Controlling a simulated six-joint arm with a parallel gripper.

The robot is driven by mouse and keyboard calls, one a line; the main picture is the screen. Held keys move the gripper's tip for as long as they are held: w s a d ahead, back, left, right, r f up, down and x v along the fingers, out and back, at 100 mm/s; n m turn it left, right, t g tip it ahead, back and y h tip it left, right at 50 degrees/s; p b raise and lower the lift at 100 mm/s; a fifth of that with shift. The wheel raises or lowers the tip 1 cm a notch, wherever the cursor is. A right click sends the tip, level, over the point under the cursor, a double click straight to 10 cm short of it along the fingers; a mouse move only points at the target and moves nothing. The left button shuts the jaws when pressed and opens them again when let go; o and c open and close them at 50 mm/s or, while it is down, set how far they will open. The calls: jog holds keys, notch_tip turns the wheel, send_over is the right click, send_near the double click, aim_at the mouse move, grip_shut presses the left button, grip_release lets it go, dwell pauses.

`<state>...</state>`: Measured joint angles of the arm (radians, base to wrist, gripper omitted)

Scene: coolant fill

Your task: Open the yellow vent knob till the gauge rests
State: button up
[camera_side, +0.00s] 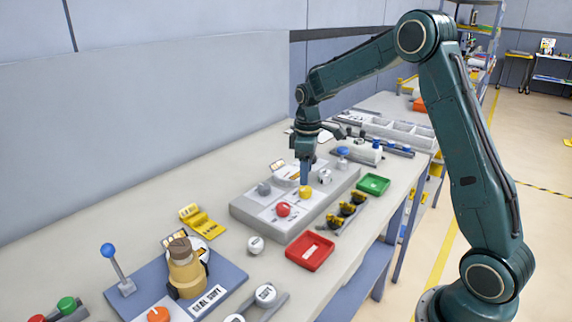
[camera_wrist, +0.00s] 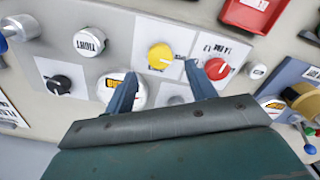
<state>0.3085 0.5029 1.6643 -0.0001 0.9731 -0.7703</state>
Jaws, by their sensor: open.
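The yellow vent knob (camera_side: 305,192) sits on the grey panel block (camera_side: 262,222), directly below my gripper (camera_side: 305,181). In the wrist view the yellow knob (camera_wrist: 160,56), with a pale pointer line, lies just beyond and between the spread fingertips of my gripper (camera_wrist: 160,69). The jaws are open, with nothing between them; I cannot tell whether a finger touches the knob. A round white gauge (camera_wrist: 107,88) with a yellow label is partly covered by the left finger. Its needle reading cannot be made out.
A red knob (camera_wrist: 217,68) sits close by the right finger, and a black knob (camera_wrist: 59,84) lies to the left. A red tray (camera_side: 310,251) and a green tray (camera_side: 373,185) stand beside the block. A blue-handled lever (camera_side: 118,270) stands at the front left.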

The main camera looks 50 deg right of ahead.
aim_at(305, 188)
notch_tip(305, 188, up, 9)
jog(key=shift+f, duration=0.15)
dwell(0.5)
jog(key=s+a+r+m+t, duration=0.25)
jog(key=s+a+r, duration=0.55)
jog(key=s, duration=0.4)
jog(key=s+a+f+m+t, duration=0.1)
jog(key=s+a+f, duration=0.1)
jog(key=s, duration=0.6)
jog(key=s+a+f+m+t, duration=0.1)
jog(key=s+a+t, duration=0.1)
jog(key=s+a, duration=0.2)
jog(key=s, duration=0.3)
jog(key=shift+s+a+f+m, duration=0.25)
jog(key=shift+s+f+m, duration=0.1)
jog(key=shift+f, duration=0.05)
